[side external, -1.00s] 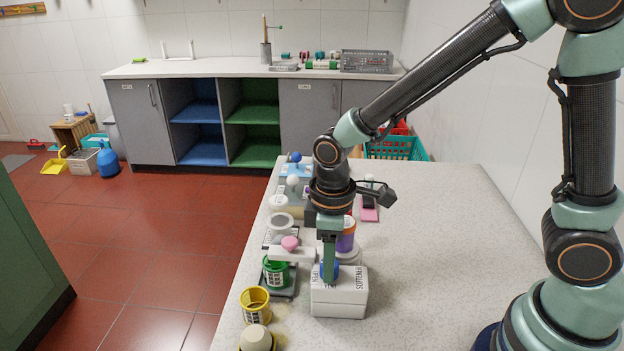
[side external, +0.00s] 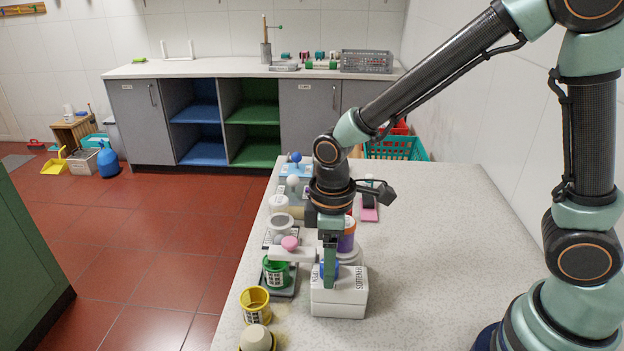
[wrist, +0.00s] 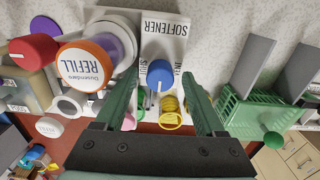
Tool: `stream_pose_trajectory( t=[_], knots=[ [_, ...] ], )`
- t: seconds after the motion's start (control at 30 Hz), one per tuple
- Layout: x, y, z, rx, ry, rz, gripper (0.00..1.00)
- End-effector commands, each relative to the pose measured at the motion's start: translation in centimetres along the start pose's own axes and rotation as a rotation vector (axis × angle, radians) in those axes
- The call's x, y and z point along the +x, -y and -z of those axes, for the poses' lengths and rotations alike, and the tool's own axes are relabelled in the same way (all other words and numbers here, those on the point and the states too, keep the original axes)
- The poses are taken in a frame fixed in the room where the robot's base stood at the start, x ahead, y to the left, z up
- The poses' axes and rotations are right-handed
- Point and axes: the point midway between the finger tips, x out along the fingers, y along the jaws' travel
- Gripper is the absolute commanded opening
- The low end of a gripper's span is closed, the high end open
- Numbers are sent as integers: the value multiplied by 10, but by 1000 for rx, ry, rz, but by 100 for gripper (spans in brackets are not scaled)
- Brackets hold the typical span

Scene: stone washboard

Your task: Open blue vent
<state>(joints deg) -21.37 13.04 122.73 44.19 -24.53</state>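The blue vent is a round blue knob (wrist: 159,76) on a white box (wrist: 165,28) lettered SOFTENER. Smaller lettering stands on either side of the knob in the wrist view, partly hidden. In the side view the box (side external: 340,298) sits near the table's left edge, and the knob (side external: 335,268) is mostly hidden behind a finger. My gripper (side external: 329,280) points down at the box top. In the wrist view my gripper (wrist: 160,80) has its fingers apart, one on each side of the knob, with visible gaps. I cannot tell whether either finger touches it.
An orange-lidded REFILL jar (wrist: 87,63) stands close beside the box. A green cup (side external: 276,272), a yellow cup (side external: 255,304) and a pink knob (side external: 290,243) are to the left. The table (side external: 440,260) is clear to the right.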

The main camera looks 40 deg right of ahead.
Motion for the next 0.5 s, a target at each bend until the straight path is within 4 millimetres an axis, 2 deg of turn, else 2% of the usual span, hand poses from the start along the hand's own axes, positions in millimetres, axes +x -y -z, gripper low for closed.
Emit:
stream_pose_trajectory(
  t=[0.13, 0.27, 0.5],
  knots=[
    [-3, 0, 0, 1, -1, -1, 72],
    [-19, 0, 1, 1, -4, -2, 72],
    [-68, -1, 1, 0, -7, -3, 72]
  ],
)
